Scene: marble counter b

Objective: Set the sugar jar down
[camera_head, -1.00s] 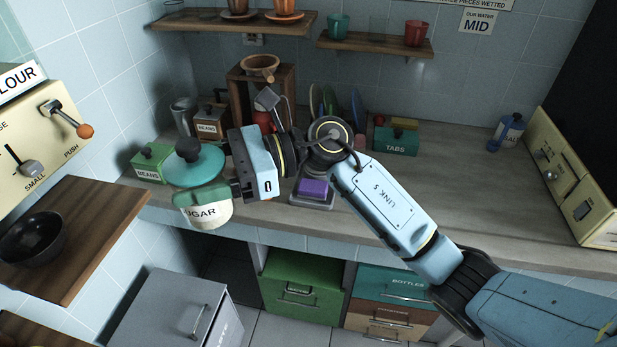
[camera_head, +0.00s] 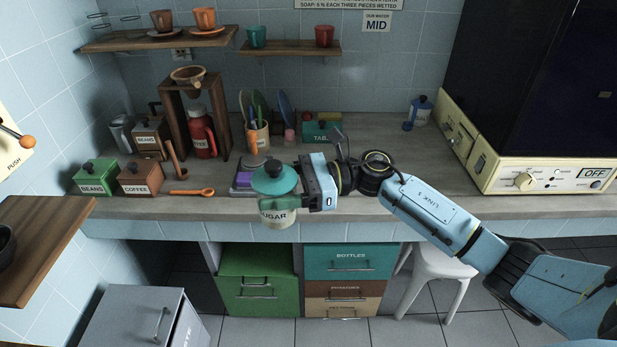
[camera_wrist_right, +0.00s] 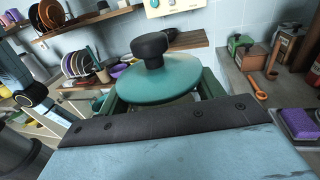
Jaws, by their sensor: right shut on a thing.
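The sugar jar (camera_head: 277,213) has a cream body with a "SUGAR" label and a teal lid (camera_head: 275,178) with a black knob. My right gripper (camera_head: 283,203) is shut on the jar, with its green fingers around the upper body. In the head view the jar is upright in front of the counter's front edge; its exact height over the counter is hard to tell. In the right wrist view the teal lid (camera_wrist_right: 157,83) fills the middle and hides most of the jar body. My left gripper is not in view.
The counter (camera_head: 410,165) has free room right of the jar. Behind the jar is a purple sponge (camera_head: 246,179) on a grey tray. To the left are an orange spoon (camera_head: 193,192), a coffee box (camera_head: 140,179) and a beans box (camera_head: 95,178). A toaster-like cream panel (camera_head: 520,178) stands right.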

